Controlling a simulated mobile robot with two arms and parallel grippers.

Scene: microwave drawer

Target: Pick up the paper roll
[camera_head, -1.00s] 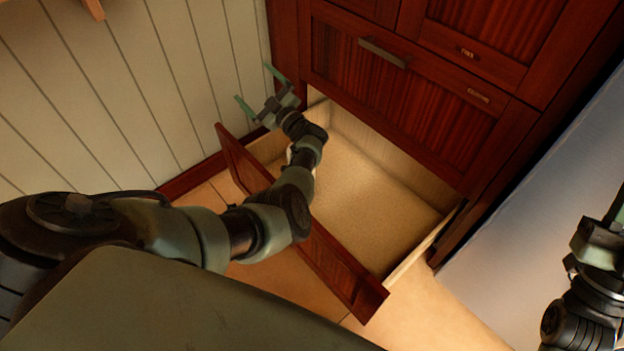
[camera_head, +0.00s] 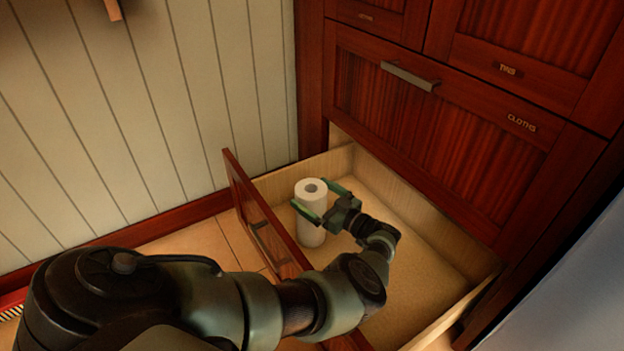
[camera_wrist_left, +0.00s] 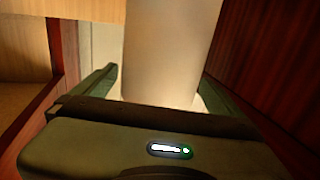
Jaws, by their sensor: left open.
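The white paper roll (camera_head: 311,190) stands upright in the open drawer (camera_head: 420,205), near its left corner by the front panel. It also fills the upper middle of the left wrist view (camera_wrist_left: 172,50). My left gripper (camera_head: 319,199) is open inside the drawer, with one green finger on each side of the roll's upper part. In the left wrist view the fingers (camera_wrist_left: 160,88) flank the roll. I cannot tell whether either finger touches it. My right gripper is not in view.
The drawer's red-brown front panel (camera_head: 257,220) stands close below my left arm. The cabinet face (camera_head: 420,130) with its metal handle (camera_head: 409,76) rises behind the drawer. A panelled wall (camera_head: 150,120) is on the left. The drawer's right side looks empty.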

